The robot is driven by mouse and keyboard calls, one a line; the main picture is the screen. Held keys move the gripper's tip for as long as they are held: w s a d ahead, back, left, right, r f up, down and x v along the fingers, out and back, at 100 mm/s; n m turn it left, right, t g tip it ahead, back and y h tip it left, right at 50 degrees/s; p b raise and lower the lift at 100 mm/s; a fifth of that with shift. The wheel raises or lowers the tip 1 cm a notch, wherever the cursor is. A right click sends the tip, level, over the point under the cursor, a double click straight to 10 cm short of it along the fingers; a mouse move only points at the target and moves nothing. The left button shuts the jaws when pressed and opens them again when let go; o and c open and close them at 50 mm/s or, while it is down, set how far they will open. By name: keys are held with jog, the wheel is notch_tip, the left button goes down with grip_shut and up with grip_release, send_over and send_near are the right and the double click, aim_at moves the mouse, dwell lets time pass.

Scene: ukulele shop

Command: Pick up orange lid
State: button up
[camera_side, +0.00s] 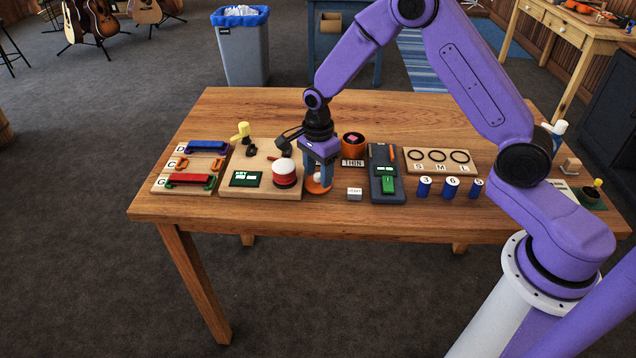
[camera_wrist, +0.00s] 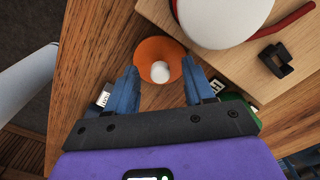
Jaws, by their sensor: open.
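The orange lid (camera_side: 314,188) lies on the wooden table, a round disc with a white knob in its middle. It also shows in the wrist view (camera_wrist: 160,52), just ahead of the fingers. My gripper (camera_side: 320,172) points down over the lid with its blue fingers apart. In the wrist view, the fingertips of my gripper (camera_wrist: 162,74) sit on either side of the lid's near part, and the white knob lies between and slightly beyond them. I cannot tell whether a finger touches the lid. In the side view the fingers partly hide it.
A red and white round container (camera_side: 285,174) stands close to the left on a wooden board (camera_side: 262,203). An orange container (camera_side: 353,145) with a THIN label stands behind right. A small white labelled block (camera_side: 355,194) lies right. The table's front strip is clear.

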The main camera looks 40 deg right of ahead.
jog(key=shift+c, duration=0.3)
grip_shut()
jog(key=shift+r, duration=0.1)
